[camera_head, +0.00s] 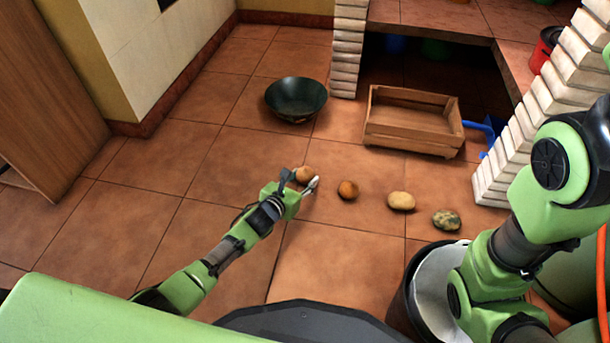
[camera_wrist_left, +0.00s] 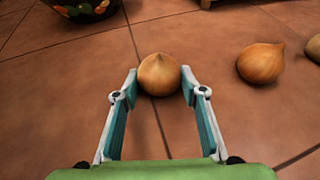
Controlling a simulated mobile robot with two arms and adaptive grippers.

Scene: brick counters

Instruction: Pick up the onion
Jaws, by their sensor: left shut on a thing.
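A round tan onion (camera_head: 303,174) is at the left end of a row of produce on the tiled floor. It also shows between the fingertips in the left wrist view (camera_wrist_left: 160,75). My left gripper (camera_head: 302,183) is shut on this onion, with one finger on each side of it. The onion looks to be at floor level; whether it touches the tiles is hard to tell. A second, browner onion-like bulb (camera_head: 348,189) lies to the right, apart from the gripper; it also shows in the left wrist view (camera_wrist_left: 261,63). My right gripper is not in view.
A pale potato-like item (camera_head: 401,200) and a mottled one (camera_head: 446,219) continue the row. A dark green bowl (camera_head: 296,97) and a wooden crate (camera_head: 412,141) stand behind. A lined bin (camera_head: 402,305) stands at front right, beside my right arm. The floor on the left is clear.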

